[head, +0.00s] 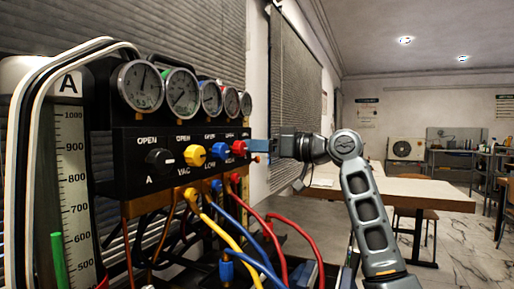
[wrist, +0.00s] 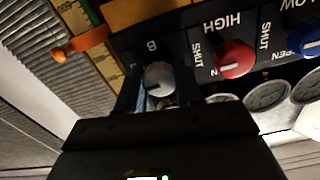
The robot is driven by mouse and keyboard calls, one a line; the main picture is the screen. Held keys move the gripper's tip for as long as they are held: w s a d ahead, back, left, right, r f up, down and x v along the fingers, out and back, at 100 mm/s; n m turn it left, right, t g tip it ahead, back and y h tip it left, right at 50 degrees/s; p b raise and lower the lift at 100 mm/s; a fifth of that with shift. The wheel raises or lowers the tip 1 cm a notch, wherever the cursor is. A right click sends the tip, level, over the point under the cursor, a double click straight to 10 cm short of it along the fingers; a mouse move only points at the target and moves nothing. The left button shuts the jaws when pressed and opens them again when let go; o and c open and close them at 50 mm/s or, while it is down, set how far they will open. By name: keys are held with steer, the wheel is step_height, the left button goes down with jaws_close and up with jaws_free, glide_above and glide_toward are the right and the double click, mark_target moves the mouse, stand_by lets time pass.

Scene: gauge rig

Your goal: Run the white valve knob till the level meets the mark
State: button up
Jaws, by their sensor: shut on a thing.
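The white valve knob (wrist: 158,78), under the letter B, sits between the two fingers of my gripper (wrist: 157,84) in the wrist view. The gripper is shut on it. In the head view my gripper (head: 259,147) reaches the right end of the black panel, and the white knob is hidden there. A scaled column (wrist: 108,66) with an orange marker (wrist: 82,44) shows at the upper left of the wrist view; I cannot make out its liquid level. Column A (head: 75,180) stands at the left in the head view, with a green marker (head: 59,260) near its 500 line.
The panel (head: 122,160) also carries a black knob (head: 159,160), a yellow knob (head: 194,155), a blue knob (head: 220,151) and a red knob (head: 239,148), close beside my gripper. Gauges sit above. Coloured hoses (head: 240,240) hang below. A table (head: 400,190) stands behind my arm.

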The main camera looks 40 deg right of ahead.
steer(key=n+b, duration=0.2)
steer(key=b, duration=0.1)
steer(key=shift+f, duration=0.35)
steer(key=shift+r+n+b, duration=0.15)
steer(key=shift+n+b, duration=0.5)
steer(key=shift+n, duration=0.15)
steer(key=shift+r+n+b, duration=0.15)
steer(key=shift+n+b, duration=0.45)
steer(key=shift+n, duration=0.2)
steer(key=o, duration=1)
steer(key=shift+o, duration=0.2)
steer(key=v, duration=0.8)
steer(key=shift+w+r, duration=0.1)
